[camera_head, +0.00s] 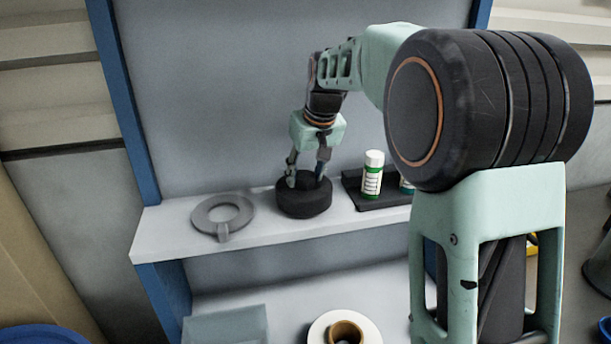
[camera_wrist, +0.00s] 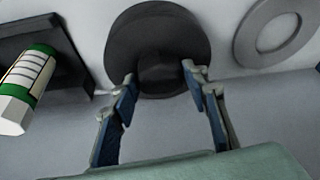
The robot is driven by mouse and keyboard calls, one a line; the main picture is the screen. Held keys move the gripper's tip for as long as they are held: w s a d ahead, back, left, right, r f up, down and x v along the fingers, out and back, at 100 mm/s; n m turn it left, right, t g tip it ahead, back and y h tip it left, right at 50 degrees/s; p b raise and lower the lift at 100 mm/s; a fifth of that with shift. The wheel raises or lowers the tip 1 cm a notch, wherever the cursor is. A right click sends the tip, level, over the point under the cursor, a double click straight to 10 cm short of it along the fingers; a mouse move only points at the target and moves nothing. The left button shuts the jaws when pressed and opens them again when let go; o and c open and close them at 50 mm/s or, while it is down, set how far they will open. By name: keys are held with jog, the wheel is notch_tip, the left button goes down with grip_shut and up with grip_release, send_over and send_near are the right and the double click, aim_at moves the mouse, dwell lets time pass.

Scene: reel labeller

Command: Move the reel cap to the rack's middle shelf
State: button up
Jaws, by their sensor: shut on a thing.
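The reel cap (camera_head: 304,200) is a black round disc with a raised knob in the middle. It sits on or just at the surface of a white rack shelf (camera_head: 265,230); I cannot tell whether a small gap is under it. My gripper (camera_head: 308,178) reaches down from above and is shut on the cap's knob. In the wrist view the cap (camera_wrist: 158,35) fills the top middle, and the two blue-padded fingers of my gripper (camera_wrist: 158,78) stand on either side of its knob.
A grey ring with a tab (camera_head: 222,215) lies left of the cap. A black tray (camera_head: 385,203) to the right carries a white-and-green bottle (camera_head: 372,175), with another item partly hidden by my arm. Below are a white roll (camera_head: 318,330) and a pale blue-grey box (camera_head: 225,326). Blue posts (camera_head: 135,120) frame the rack.

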jog(key=shift+f, duration=0.35)
jog(key=shift+f, duration=0.15)
jog(key=o, duration=1.3)
jog(key=shift+s, duration=0.1)
jog(key=shift+c, duration=0.2)
jog(key=shift+d+r, duration=0.1)
jog(key=shift+r, duration=0.45)
jog(key=v, duration=1.1)
jog(key=shift+s, duration=0.2)
